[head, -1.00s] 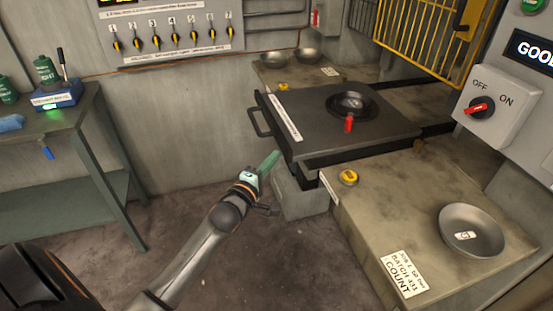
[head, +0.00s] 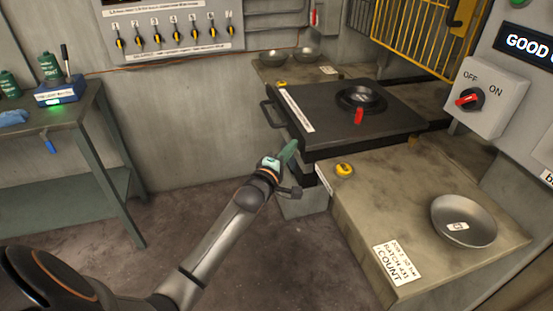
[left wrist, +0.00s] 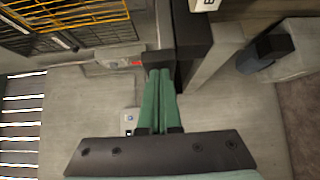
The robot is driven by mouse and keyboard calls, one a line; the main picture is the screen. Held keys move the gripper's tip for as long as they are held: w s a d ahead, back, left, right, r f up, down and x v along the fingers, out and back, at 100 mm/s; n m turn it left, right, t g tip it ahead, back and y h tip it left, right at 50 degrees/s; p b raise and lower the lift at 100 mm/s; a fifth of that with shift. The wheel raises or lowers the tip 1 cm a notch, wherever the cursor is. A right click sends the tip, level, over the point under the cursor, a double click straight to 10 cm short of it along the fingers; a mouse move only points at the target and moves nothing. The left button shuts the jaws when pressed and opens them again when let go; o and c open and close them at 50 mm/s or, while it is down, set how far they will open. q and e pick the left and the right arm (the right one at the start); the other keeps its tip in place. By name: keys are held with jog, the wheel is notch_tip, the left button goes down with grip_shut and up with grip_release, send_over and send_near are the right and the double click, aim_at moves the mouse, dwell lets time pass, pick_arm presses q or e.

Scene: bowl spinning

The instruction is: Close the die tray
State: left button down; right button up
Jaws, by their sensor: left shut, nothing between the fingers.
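The die tray (head: 385,128) is a dark, flat drawer in the middle of the head view, with a handle (head: 268,113) and a white label strip on its left front side. A round die (head: 377,105) on it holds a small metal bowl (head: 361,95), with a red grip (head: 359,116) beside it. My left gripper (head: 291,147) is shut and empty, its green fingers at the tray's front edge below the label. In the left wrist view the shut fingertips (left wrist: 160,73) are against or very near a dark block; contact is not clear. My right gripper is not seen.
A right-hand worktop (head: 385,205) bears a yellow button (head: 344,170), a metal bowl (head: 465,220) and a count card. A yellow cage gate (head: 415,35) stands behind the tray. An OFF/ON switch box (head: 487,97) is at right. A green bench (head: 90,115) is at left.

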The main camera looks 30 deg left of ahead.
aim_at(322, 143)
pick_arm(q)
jog(key=w+d+b, duration=0.1)
jog(key=w+d, duration=0.1)
jog(key=w, duration=0.1)
jog(key=w+d+b, duration=0.1)
jog(key=w+d, duration=0.2)
jog(key=shift+w+d, duration=0.1)
jog(key=shift+d, duration=0.15)
jog(key=shift+w+d+b, duration=0.25)
jog(key=shift+b, duration=0.05)
jog(key=shift+w+d+r, duration=0.1)
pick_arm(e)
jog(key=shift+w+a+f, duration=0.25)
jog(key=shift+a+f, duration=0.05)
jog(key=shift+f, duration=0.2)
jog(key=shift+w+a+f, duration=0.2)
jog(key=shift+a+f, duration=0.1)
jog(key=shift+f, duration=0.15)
